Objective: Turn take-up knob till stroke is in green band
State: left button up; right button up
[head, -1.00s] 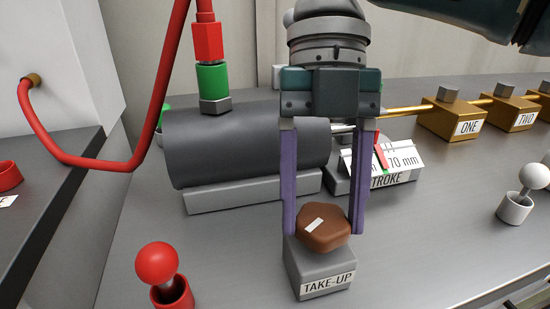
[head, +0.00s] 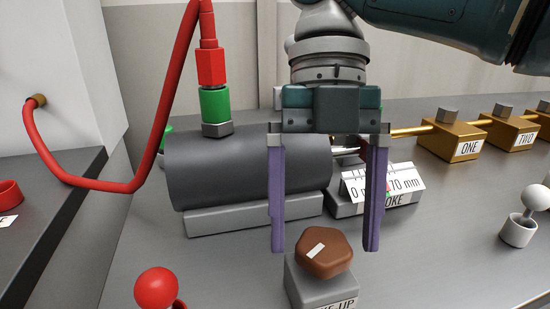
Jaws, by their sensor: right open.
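The brown take-up knob (head: 325,254) has a white mark on top and sits on the grey TAKE-UP block (head: 318,288) at the lower middle of the head view. My right gripper (head: 324,246) is open, with its purple fingers spread wide on either side of the knob and clear of it. The stroke gauge (head: 400,183) stands behind, with a white scale plate reading 0 to 70 mm. A finger of my right gripper hides part of its scale. A little green and red shows beside that finger, but the pointer's place cannot be read. My left gripper is not in view.
A dark grey cylinder (head: 225,170) lies behind the knob, with a red hose (head: 90,185) joined through a green and red coupling (head: 214,103). A red ball lever (head: 157,288) stands front left, a white ball lever (head: 535,198) at right. Brass blocks ONE (head: 462,135) and TWO (head: 512,130) stand behind.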

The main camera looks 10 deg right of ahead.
jog(key=p+v, duration=0.1)
jog(key=v, duration=0.8)
jog(key=shift+p, duration=0.4)
